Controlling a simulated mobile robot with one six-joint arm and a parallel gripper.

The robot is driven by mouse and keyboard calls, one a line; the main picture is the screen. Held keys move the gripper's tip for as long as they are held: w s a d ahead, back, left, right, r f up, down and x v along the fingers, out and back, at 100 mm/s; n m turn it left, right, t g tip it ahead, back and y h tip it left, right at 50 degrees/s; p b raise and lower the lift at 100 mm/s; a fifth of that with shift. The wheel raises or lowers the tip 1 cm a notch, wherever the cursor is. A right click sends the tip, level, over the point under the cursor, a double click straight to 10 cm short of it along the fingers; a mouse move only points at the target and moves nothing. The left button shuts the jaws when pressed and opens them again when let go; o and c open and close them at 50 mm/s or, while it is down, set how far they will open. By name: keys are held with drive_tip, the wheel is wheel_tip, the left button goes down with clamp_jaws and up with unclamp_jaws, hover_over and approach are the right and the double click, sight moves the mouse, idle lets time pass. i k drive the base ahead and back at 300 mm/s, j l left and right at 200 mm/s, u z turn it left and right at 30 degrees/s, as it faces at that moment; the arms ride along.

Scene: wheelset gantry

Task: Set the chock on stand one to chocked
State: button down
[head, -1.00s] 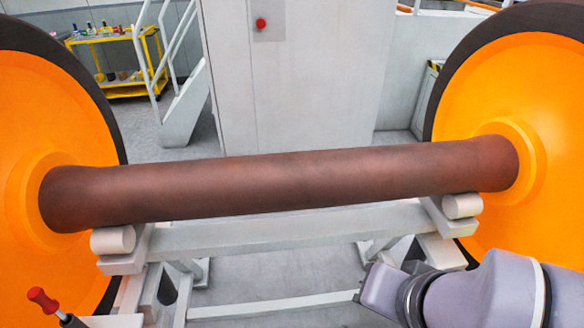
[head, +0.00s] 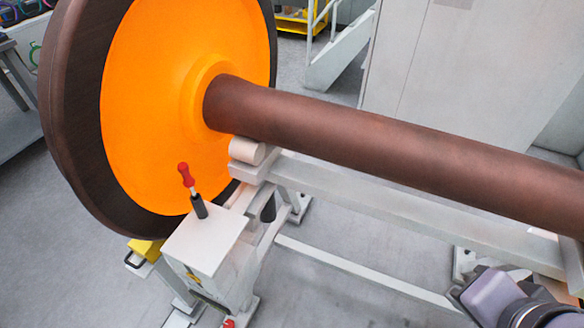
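A stand (head: 205,240) with a pale grey top plate is at the lower left of the head view. I cannot read a number on it. A lever with a red grip (head: 186,174) and dark base rises from its top, leaning slightly left. A yellow block (head: 147,248), perhaps the chock, sits low beside the stand, below the orange wheel's dark rim. Whether it touches the wheel I cannot tell. Part of my arm (head: 490,297) shows at the lower right, well away from the lever. My gripper's fingers do not show.
The orange wheel (head: 150,110) and brown axle (head: 400,155) rest across a grey frame (head: 370,205) with a roller (head: 247,150). A grey cabinet (head: 460,80) and steps stand behind. A bench (head: 20,95) is at the far left. Grey floor lies open left of the stand.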

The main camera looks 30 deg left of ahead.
sight(148, 251)
drive_tip(key=u, duration=2.7)
drive_tip(key=i+u, duration=0.45)
drive_tip(key=i, duration=0.65)
